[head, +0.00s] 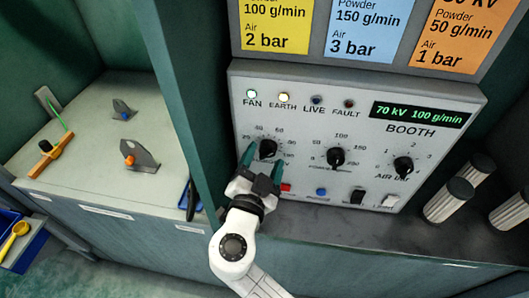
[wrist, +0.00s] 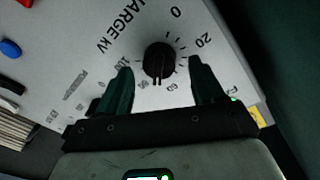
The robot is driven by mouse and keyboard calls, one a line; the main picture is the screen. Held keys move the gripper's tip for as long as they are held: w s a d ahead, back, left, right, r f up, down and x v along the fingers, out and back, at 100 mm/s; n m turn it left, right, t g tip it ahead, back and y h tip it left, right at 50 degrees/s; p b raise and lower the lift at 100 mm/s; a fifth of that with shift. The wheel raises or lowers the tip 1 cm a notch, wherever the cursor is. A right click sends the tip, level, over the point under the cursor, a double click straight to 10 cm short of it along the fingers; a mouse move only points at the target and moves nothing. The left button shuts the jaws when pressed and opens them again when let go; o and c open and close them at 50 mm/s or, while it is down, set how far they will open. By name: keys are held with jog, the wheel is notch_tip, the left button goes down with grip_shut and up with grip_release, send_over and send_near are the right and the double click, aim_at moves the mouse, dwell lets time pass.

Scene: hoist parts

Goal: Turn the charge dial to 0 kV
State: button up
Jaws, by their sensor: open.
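The charge dial (head: 267,147) is a round black knob at the left of the white booth panel (head: 300,105). In the wrist view the knob (wrist: 159,60) has its marked side towards my gripper, away from the 0 on its printed scale. The display (head: 420,114) reads 70 kV 100 g/min. My gripper (head: 262,166) is open, its two teal fingers just in front of and below the dial. In the wrist view its fingers (wrist: 161,84) stand apart on either side of the knob's lower part, with visible gaps. I cannot tell the depth between fingertips and panel.
The powder dial (head: 335,157) and air dial (head: 403,166) are to the right. Below are a red button (head: 286,187), a blue button (head: 321,191) and switches. A green post (head: 185,80) stands close left.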

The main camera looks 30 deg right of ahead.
jog(key=shift+w+d, duration=0.35)
jog(key=shift+w, duration=0.05)
jog(key=shift+f, duration=0.1)
jog(key=c, duration=1.1)
